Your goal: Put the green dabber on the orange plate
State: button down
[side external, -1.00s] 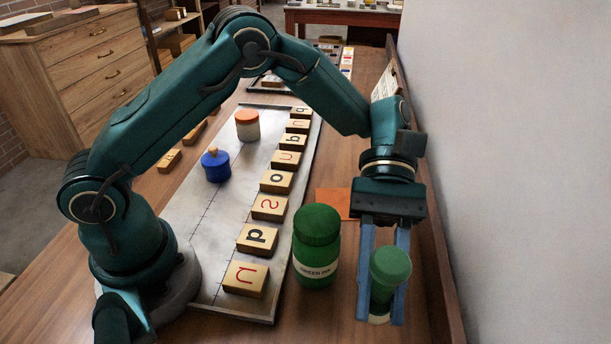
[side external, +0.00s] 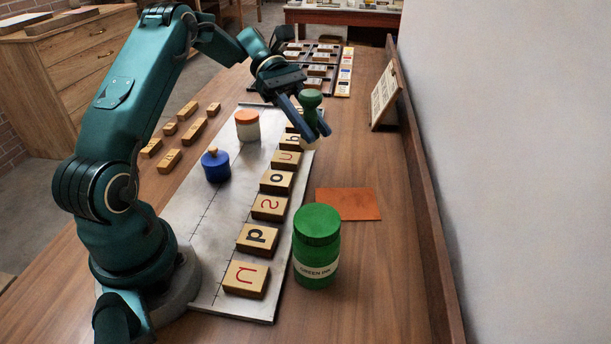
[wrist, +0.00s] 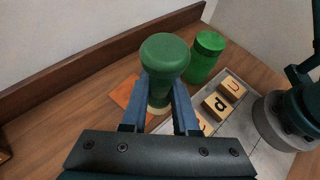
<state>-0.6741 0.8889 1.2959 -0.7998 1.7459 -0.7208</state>
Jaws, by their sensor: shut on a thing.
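The green dabber (side external: 311,99) is held upright in the air in the side view. My gripper (side external: 315,126) is shut on it, above the far end of the row of letter blocks. In the wrist view, the dabber (wrist: 165,55) stands between the two fingers of my gripper (wrist: 160,108), and its pale lower end shows below. The orange plate (side external: 348,204) is a flat square on the wooden table, nearer the side camera than my gripper, and bare. In the wrist view, the dabber and a finger cover part of the orange plate (wrist: 122,93).
A green ink jar (side external: 317,250) stands in front of the orange plate. A metal slab (side external: 235,215) carries letter blocks (side external: 269,208), a blue knobbed pot (side external: 216,166) and an orange-topped jar (side external: 247,126). A framed sign (side external: 384,95) stands beyond, near the wall. Table right of the plate is clear.

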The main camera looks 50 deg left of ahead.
jog(key=a+n+t, duration=0.2)
jog(key=a, duration=0.2)
send_over(348, 203)
notch_tip(348, 203, down, 7)
jog(key=shift+f, duration=2.1)
jog(key=c, duration=0.7)
grip_release()
jog(key=shift+f, duration=0.15)
